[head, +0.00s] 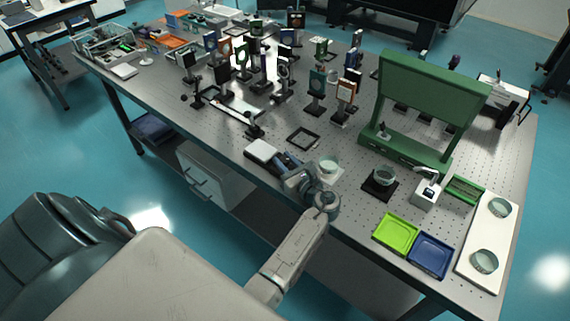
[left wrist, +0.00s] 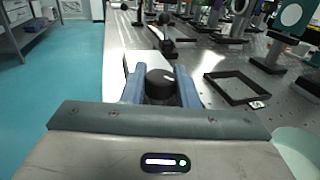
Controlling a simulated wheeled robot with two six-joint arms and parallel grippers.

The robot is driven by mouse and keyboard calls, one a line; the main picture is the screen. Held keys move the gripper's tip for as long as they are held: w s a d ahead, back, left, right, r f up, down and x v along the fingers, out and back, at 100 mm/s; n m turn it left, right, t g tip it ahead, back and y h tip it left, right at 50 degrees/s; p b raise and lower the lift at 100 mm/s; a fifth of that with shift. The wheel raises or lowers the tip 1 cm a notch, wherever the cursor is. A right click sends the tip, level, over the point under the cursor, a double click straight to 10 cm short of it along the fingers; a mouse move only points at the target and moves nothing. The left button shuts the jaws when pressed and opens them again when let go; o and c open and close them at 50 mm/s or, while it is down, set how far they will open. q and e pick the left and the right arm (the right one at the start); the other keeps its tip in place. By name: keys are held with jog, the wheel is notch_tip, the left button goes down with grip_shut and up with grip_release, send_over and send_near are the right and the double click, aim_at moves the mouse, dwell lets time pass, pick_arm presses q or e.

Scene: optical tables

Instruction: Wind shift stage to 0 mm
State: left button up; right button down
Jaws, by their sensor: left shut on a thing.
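A pale block (head: 262,150), which looks like the shift stage, sits at the front edge of the optical table. In the left wrist view its pale top (left wrist: 137,66) shows beyond the fingers. My left gripper (head: 287,161) is at the block's right end. In the left wrist view its blue fingers (left wrist: 161,90) are shut on a round black knob (left wrist: 160,80), one finger on each side. The fingers hide part of the block. No scale reading can be made out. My right gripper is in neither view.
A black square frame (head: 303,138) lies flat just behind the gripper. A glass dish (head: 329,166) stands close to its right. Optics on posts (head: 317,92) crowd the table behind. A green stand (head: 428,92) and green and blue trays (head: 396,233) are at the right.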

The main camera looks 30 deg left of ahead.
pick_arm(q)
jog(key=shift+n+g+y, duration=0.3)
jog(key=shift+n+g, duration=0.2)
jog(key=shift+g, duration=0.2)
jog(key=shift+r+g+b, duration=0.1)
jog(key=shift+g+b, duration=0.2)
jog(key=o, duration=0.9)
jog(key=shift+o, duration=0.3)
